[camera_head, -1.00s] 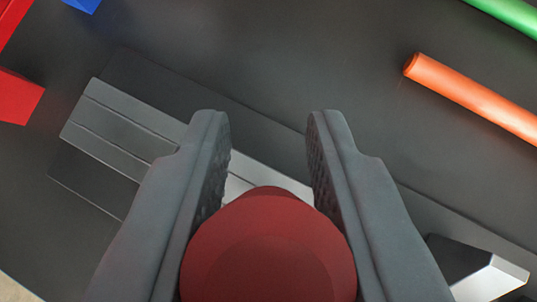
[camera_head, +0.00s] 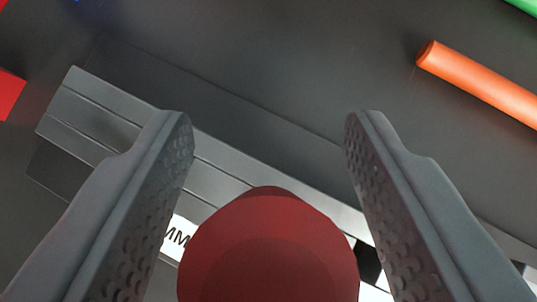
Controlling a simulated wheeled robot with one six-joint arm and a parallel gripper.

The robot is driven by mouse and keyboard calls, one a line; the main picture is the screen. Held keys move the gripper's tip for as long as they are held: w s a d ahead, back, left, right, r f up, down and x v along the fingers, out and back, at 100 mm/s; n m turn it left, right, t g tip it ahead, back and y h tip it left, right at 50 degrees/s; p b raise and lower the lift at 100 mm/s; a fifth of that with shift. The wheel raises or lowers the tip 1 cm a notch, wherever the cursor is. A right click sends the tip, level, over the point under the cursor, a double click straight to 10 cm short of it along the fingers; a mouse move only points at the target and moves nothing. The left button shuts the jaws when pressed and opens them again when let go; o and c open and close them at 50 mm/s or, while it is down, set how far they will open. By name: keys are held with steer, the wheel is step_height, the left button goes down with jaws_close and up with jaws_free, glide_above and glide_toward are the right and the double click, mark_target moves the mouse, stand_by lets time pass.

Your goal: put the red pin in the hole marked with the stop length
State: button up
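The red pin (camera_head: 268,250) stands between the two fingers of my gripper (camera_head: 268,150), seen from its round top end. The fingers are spread wide, with a clear gap on each side of the pin, so my gripper is open. Behind the pin lies a grey grooved bar (camera_head: 100,115), slanting down to the right.
An orange rod (camera_head: 480,85) lies at the upper right, with a bit of a green rod (camera_head: 524,5) beyond it. A red block (camera_head: 8,93) is at the left edge. The dark surface above the bar is clear.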

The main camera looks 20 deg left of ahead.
steer(key=shift+r, duration=0.1)
steer(key=v, duration=1.7)
steer(key=shift+s, duration=0.15)
steer(key=s+d+f+m+t+h, duration=0.2)
steer(key=s+d+t, duration=0.2)
steer(key=s+d, duration=0.4)
steer(key=s+d+f+m+t+h, duration=0.1)
steer(key=s+d+t, duration=0.4)
steer(key=s, duration=1.2)
steer(key=d+f+m, duration=0.1)
steer(key=d+m, duration=0.1)
steer(key=d, duration=0.1)
steer(key=shift+h, duration=0.4)
